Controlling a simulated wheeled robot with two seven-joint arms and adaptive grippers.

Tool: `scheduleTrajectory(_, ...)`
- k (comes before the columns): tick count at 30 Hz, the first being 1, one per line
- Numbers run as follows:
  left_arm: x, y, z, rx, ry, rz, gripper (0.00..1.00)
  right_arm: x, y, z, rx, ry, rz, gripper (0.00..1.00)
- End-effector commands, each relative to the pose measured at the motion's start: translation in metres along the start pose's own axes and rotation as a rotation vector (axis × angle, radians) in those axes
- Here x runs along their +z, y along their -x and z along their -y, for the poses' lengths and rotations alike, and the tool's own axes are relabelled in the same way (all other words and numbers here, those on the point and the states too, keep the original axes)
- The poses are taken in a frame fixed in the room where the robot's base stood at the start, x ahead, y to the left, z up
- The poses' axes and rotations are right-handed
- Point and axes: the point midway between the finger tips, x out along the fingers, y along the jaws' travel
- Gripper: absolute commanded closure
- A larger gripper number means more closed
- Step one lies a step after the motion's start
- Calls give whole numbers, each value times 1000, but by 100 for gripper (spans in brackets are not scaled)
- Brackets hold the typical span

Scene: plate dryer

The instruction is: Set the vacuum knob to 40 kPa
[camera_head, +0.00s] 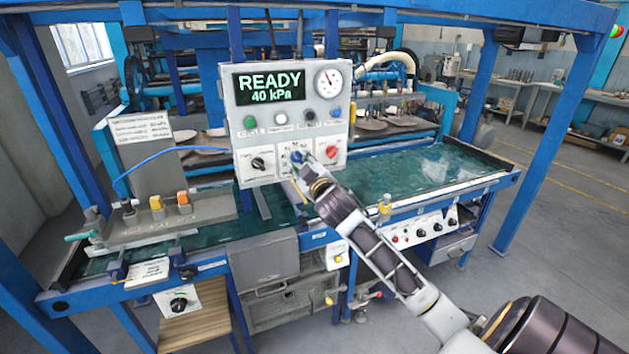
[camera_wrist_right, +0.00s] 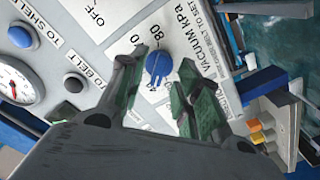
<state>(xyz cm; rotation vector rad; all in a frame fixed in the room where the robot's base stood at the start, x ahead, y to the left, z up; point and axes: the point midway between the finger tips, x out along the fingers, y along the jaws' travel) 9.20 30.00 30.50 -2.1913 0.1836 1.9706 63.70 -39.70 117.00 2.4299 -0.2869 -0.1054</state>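The blue vacuum knob (camera_head: 297,156) is on the lower middle of the grey control panel (camera_head: 243,115), partly hidden by my right gripper (camera_head: 304,172). In the right wrist view the blue knob (camera_wrist_right: 158,64) sits beside the labels "VACUUM kPa" and "80". My right gripper (camera_wrist_right: 161,70) has its two fingers apart, one on each side of the knob, with small gaps visible; contact cannot be seen. The panel's display (camera_head: 268,88) reads "READY 40 kPa". My left gripper is not in view.
A black knob (camera_head: 258,163) is left of the blue knob, and a red knob (camera_head: 331,152) is close on its right. Several buttons and a round gauge (camera_head: 328,82) are above.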

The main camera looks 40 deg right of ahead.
Motion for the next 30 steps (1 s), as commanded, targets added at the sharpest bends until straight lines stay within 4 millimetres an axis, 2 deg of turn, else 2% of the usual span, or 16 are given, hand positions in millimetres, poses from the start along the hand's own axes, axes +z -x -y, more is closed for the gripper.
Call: scheduleTrajectory(30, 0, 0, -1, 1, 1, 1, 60, 1, 88, 1, -2, 0, 2, 67)
